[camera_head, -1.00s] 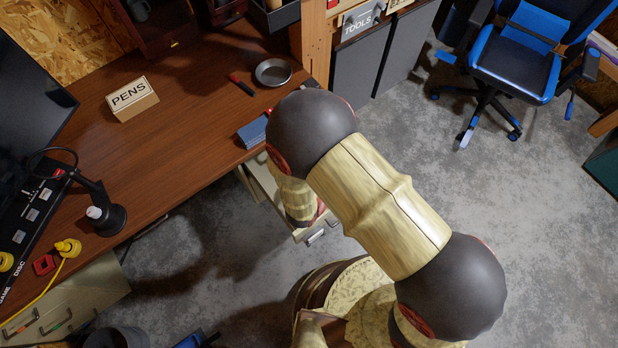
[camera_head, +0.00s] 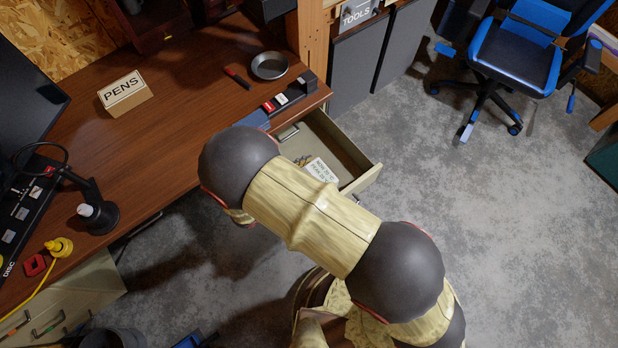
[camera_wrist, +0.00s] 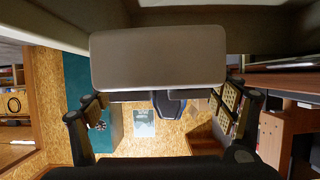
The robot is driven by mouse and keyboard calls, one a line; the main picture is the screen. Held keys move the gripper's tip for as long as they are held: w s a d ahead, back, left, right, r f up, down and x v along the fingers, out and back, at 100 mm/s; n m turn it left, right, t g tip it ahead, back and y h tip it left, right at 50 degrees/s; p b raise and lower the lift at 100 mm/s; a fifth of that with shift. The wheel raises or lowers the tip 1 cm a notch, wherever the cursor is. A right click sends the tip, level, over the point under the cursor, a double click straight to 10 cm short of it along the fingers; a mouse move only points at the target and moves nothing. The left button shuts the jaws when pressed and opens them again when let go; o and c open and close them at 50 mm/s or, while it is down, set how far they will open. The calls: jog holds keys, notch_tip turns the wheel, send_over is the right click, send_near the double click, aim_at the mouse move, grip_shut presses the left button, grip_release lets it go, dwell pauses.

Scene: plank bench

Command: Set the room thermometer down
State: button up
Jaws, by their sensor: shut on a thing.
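The room thermometer shows a pale face with printed lines "ROOM" and "PEAK" (camera_head: 320,170) in the head view, within the outline of the open drawer (camera_head: 366,181). In the wrist view a plain grey-beige body with rounded corners, which I take to be the thermometer (camera_wrist: 158,62), fills the upper middle. My gripper (camera_wrist: 160,125) is shut on it, with dark finger parts at both sides. I cannot tell whether the thermometer touches the drawer floor.
The wooden desk (camera_head: 180,130) carries a PENS box (camera_head: 125,93), a round metal dish (camera_head: 269,66), a dark red-marked pen (camera_head: 237,78) and a desk lamp (camera_head: 97,214). A small brown-yellow patch beside the thermometer is unclear. A blue office chair (camera_head: 515,55) stands at upper right on open floor.

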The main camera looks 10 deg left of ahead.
jog(key=w+a+f, duration=0.1)
jog(key=a+f+b, duration=0.1)
jog(key=f, duration=0.1)
jog(key=w+a+f+b, duration=0.1)
jog(key=f, duration=0.1)
jog(key=shift+w+f, duration=0.25)
jog(key=shift+w, duration=0.1)
jog(key=f, duration=0.1)
jog(key=f+b, duration=0.1)
jog(key=f, duration=0.1)
jog(key=shift+w+a+f, duration=0.1)
jog(key=shift+a+f, duration=0.05)
jog(key=shift+a, duration=0.05)
jog(key=shift+f, duration=0.15)
jog(key=shift+f+b, duration=0.3)
jog(key=shift+b, duration=0.1)
jog(key=shift+d+f, duration=0.1)
